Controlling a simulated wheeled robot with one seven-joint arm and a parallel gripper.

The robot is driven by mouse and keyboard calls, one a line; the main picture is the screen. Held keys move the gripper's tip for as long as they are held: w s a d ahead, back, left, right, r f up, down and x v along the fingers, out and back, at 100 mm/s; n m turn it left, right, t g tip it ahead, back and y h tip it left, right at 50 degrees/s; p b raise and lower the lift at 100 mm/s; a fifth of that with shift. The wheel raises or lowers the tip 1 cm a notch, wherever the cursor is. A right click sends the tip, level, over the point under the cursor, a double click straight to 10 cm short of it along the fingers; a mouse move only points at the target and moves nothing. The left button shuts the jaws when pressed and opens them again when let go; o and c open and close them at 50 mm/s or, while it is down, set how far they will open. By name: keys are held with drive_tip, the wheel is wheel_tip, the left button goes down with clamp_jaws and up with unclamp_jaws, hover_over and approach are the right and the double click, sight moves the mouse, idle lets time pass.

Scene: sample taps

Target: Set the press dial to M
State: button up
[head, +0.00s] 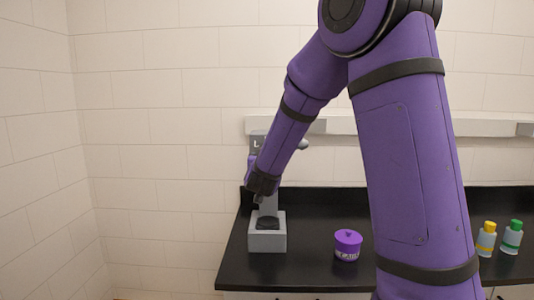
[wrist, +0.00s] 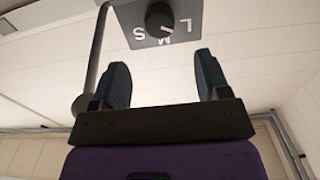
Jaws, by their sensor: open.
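The press (head: 267,238) is a grey machine with a block base and a dark round pad, standing at the left end of the black counter. In the wrist view the dial (wrist: 158,18) is a dark round knob on the plate (wrist: 190,12), lettered S, M and L. I cannot make out for certain which letter the knob points to. My gripper (wrist: 163,72) is open and empty, its two fingers apart, short of the dial and not touching it.
A grey rod with a rounded end (wrist: 83,103) runs beside the left finger in the wrist view. A purple lidded jar (head: 348,246) stands right of the press. Yellow-capped (head: 486,240) and green-capped (head: 512,238) bottles stand at the right. A pale ledge (head: 480,127) runs along the wall.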

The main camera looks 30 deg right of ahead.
drive_tip(key=x, duration=0.9)
drive_tip(key=shift+w+d, duration=0.25)
drive_tip(key=shift+w, duration=0.05)
drive_tip(key=c, duration=0.9)
